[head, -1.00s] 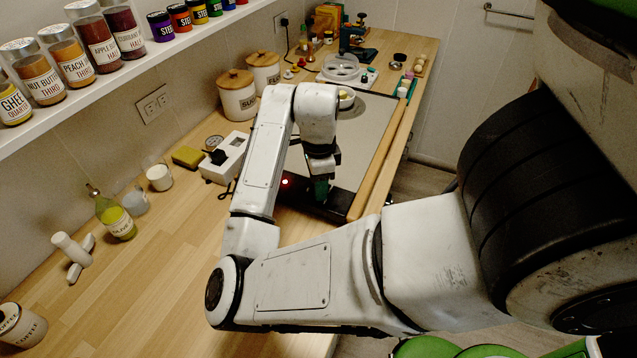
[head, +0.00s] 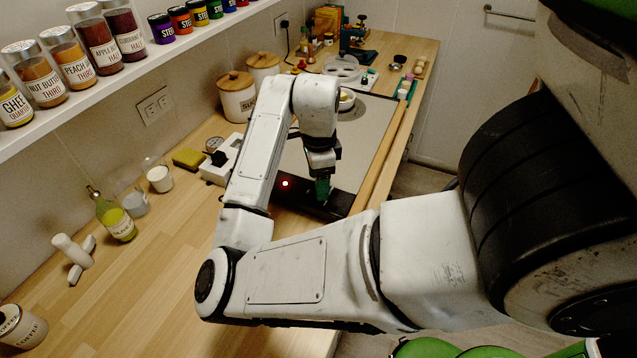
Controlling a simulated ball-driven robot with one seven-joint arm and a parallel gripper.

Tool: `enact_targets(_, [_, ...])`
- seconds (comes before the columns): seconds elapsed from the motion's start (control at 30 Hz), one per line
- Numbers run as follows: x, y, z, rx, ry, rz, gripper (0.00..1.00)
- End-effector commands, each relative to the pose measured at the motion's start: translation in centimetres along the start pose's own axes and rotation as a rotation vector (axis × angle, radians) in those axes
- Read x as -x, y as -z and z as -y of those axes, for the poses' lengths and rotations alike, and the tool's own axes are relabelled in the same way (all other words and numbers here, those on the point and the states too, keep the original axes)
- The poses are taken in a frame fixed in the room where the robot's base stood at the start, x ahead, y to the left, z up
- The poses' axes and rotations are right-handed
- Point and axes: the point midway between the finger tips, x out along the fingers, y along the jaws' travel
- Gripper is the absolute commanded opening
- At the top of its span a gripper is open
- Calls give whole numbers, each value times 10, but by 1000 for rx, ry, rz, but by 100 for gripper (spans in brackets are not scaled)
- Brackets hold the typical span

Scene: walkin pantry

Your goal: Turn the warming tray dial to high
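The warming tray (head: 365,143) is a flat grey plate with wooden side handles and a black front panel (head: 343,204), lying on the wooden counter. A red light (head: 285,183) glows on the left part of that panel. My gripper (head: 322,190) points down at the front panel, right of the light. Its green fingertips are at or just above the panel. The dial itself is hidden behind my gripper and arm, so I cannot tell its setting or whether the fingers touch it. The finger gap does not show.
A bowl (head: 346,99) stands on the tray's far part. An oil bottle (head: 114,216) and glass jars (head: 159,177) stand nearer. A shelf (head: 130,81) of jars overhangs the left.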

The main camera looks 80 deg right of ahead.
Motion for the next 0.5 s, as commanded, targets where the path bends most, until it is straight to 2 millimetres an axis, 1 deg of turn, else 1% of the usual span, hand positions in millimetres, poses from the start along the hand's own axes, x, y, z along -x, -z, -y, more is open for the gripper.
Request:
enact_targets(0.03, [12,-1,1,-3,3,5,65])
enact_targets(0.3, [58,-1,1,-4,2,5,65])
enact_targets(0.5, [80,0,0,-2,2,3,65])
